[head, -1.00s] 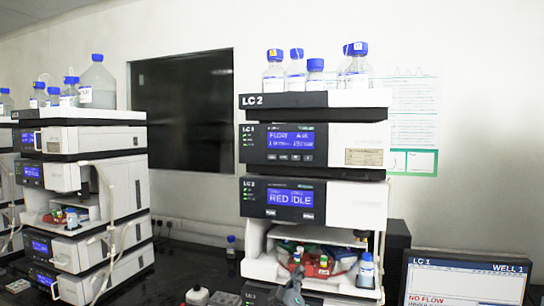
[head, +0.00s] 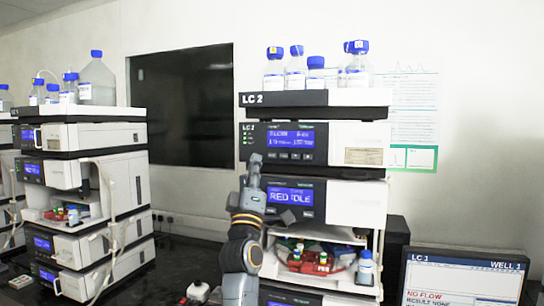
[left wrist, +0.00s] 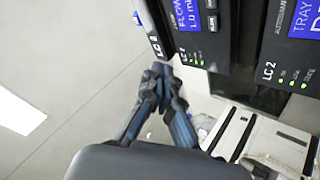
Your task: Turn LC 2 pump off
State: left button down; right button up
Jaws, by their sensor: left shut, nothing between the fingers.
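The LC 2 stack (head: 284,98) stands right of centre in the head view. Its pump is the upper black-fronted module (head: 256,143) with a blue FLOW display (head: 291,140) and a row of small buttons (head: 283,156) below it. My left gripper (head: 255,160) is shut and empty, raised at the left edge of the stack around the pump's lower left corner. In the left wrist view the closed fingers (left wrist: 162,72) point at the pump's front edge beside its label; the FLOW display (left wrist: 187,14) is partly cut off. Contact cannot be told. My right gripper is not in view.
Solvent bottles (head: 297,68) stand on top. A monitor (head: 464,280) is at the lower right. Another stack (head: 105,138) stands left, with open space between the stacks.

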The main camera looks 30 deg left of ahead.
aim_at(268, 161)
pick_arm(q)
jog(key=shift+w, duration=0.1)
jog(key=shift+w+a+b, duration=0.1)
jog(key=shift+w+a, duration=0.25)
jog(key=shift+w, duration=1.05)
jog(key=shift+w+a+b, duration=0.1)
jog(key=shift+w+a, duration=0.2)
jog(key=shift+w, duration=1.15)
jog(key=shift+w+a+b, duration=0.1)
jog(key=shift+w+a, duration=0.25)
jog(key=shift+w, duration=1.05)
jog(key=shift+w, duration=0.15)
jog(key=shift+w+a, duration=0.15)
jog(key=shift+w, duration=0.1)
jog(key=shift+w, duration=0.4)
jog(key=shift+s, duration=0.15)
jog(key=shift+s+f, duration=0.1)
jog(key=shift+s, duration=0.6)
